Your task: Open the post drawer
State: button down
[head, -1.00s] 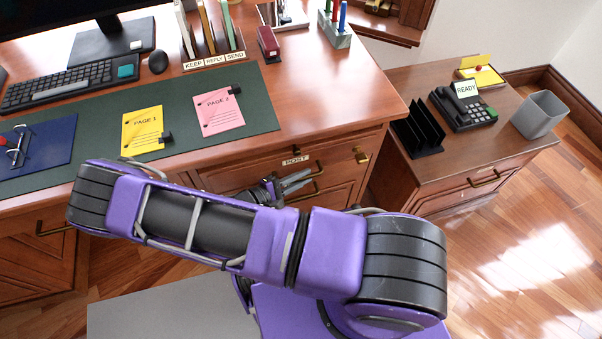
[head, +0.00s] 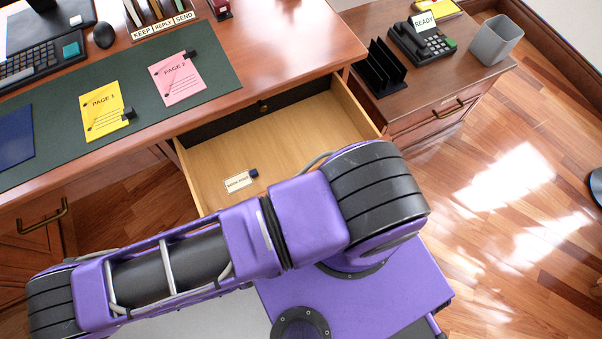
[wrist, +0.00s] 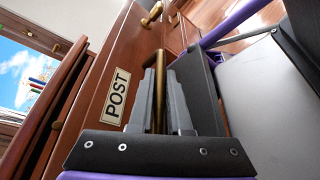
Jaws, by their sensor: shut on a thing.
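The post drawer (head: 230,160) stands pulled out from the desk in the head view, with its pale wooden inside showing. A small white label card with a dark clip (head: 240,181) lies on its floor. In the wrist view the drawer front (wrist: 115,65) bears a POST plate (wrist: 116,95). My gripper (wrist: 165,85) is shut on the brass drawer handle (wrist: 158,75), whose bar runs between the fingers. In the head view my arm hides the gripper, the handle and the drawer's front.
Yellow (head: 104,110) and pink (head: 178,80) pages lie on the green desk mat (head: 60,130). A side cabinet (head: 440,85) at the right carries a black rack (head: 384,68) and a phone (head: 420,42). A grey bin (head: 495,40) stands at its right end.

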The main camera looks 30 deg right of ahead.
jog(key=shift+s, duration=1.85)
jog(key=c, duration=0.9)
grip_release()
jog(key=shift+o, duration=0.2)
jog(key=v, duration=1.7)
jog(key=shift+a, duration=0.15)
jog(key=shift+s+r, duration=0.1)
jog(key=shift+s, duration=0.15)
